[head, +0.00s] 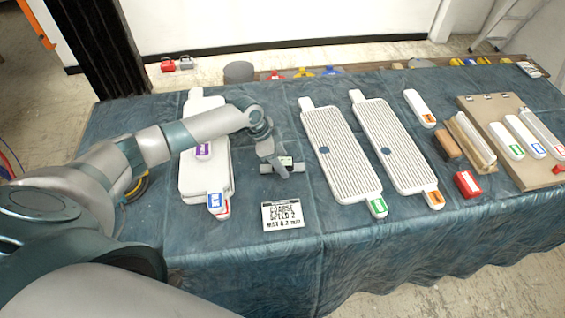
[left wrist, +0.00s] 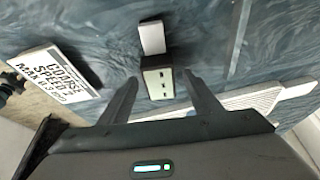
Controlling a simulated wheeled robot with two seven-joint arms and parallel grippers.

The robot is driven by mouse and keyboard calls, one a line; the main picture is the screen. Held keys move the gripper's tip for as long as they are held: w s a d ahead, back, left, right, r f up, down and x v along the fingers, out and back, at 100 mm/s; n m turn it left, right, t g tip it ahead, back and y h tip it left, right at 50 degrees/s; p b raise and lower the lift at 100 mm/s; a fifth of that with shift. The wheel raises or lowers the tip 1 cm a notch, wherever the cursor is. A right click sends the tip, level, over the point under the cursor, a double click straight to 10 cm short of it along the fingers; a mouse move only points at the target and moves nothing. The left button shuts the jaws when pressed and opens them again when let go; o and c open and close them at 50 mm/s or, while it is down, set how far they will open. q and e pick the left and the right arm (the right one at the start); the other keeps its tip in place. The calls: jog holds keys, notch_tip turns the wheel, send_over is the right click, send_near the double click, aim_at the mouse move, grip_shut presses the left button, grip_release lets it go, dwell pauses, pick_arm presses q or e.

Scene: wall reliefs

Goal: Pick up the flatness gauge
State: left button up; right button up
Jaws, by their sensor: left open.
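The flatness gauge appears to be the small grey bar (head: 294,168) with a pale marked face, lying on the blue-grey cloth between the white stack and the ribbed boards. In the left wrist view, its dark block with a pale dotted face (left wrist: 159,82) and a light grey end (left wrist: 152,39) show. My left gripper (head: 277,162) is right over it, fingers pointing down. In the left wrist view its open fingers (left wrist: 161,77) stand on either side of the block, with gaps visible. Whether they are down at its height I cannot tell. My right gripper is not in view.
A "COARSE SPEED 2" sign (head: 282,215) lies in front of the gauge. Stacked white boards (head: 190,178) lie to the left, and two ribbed boards (head: 340,155) to the right. A red block (head: 467,184) and a wooden board (head: 490,112) lie farther right.

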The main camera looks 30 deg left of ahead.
aim_at(287, 161)
pick_arm(q)
jog(key=shift+d+f, duration=0.1)
jog(key=shift+f, duration=0.3)
jog(key=shift+c, duration=0.4)
jog(key=shift+w, duration=0.1)
jog(key=c, duration=1.1)
jog(key=shift+c, duration=0.2)
jog(key=shift+r, duration=0.2)
jog(key=shift+r+b, duration=0.45)
jog(key=shift+r, duration=0.1)
notch_tip(287, 161, up, 3)
jog(key=shift+f+b, duration=0.2)
jog(key=shift+b, duration=0.5)
jog(key=w+d+r+b, duration=0.3)
jog(key=d+r, duration=0.4)
jog(key=d, duration=0.4)
jog(key=shift+w+b, duration=0.15)
jog(key=shift+b, duration=0.25)
jog(key=shift+d, duration=0.1)
